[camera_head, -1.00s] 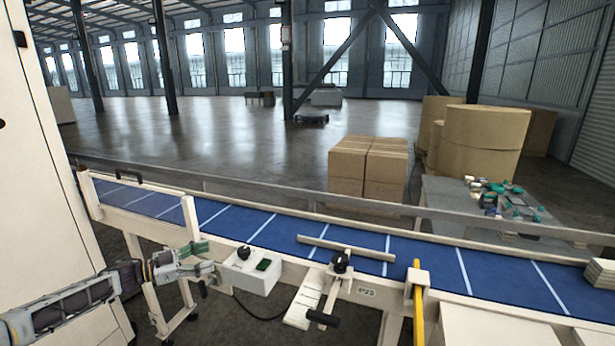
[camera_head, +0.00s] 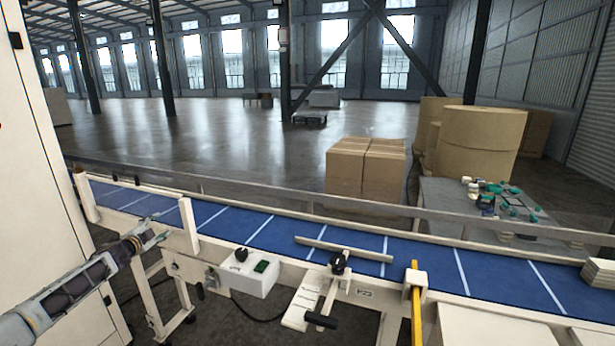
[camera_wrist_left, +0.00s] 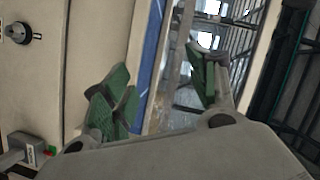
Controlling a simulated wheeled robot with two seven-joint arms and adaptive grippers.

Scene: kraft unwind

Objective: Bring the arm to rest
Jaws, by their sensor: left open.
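My left gripper (camera_head: 158,229) is at the left of the head view, in front of the near side of the blue conveyor (camera_head: 215,218), close to a cream upright post (camera_head: 188,228). Its fingers are apart with nothing between them. In the left wrist view the gripper (camera_wrist_left: 158,88) shows green finger pads spread wide, with a strip of blue belt behind the gap. I cannot tell from the head view how far the fingertips are from the rail. My right gripper is in neither view.
A tall cream cabinet (camera_head: 30,160) stands behind my left arm. A white control box (camera_head: 249,273) with a black knob and green button is on the conveyor's near side. A yellow post (camera_head: 416,305) and a grey table (camera_head: 465,200) with parts are to the right.

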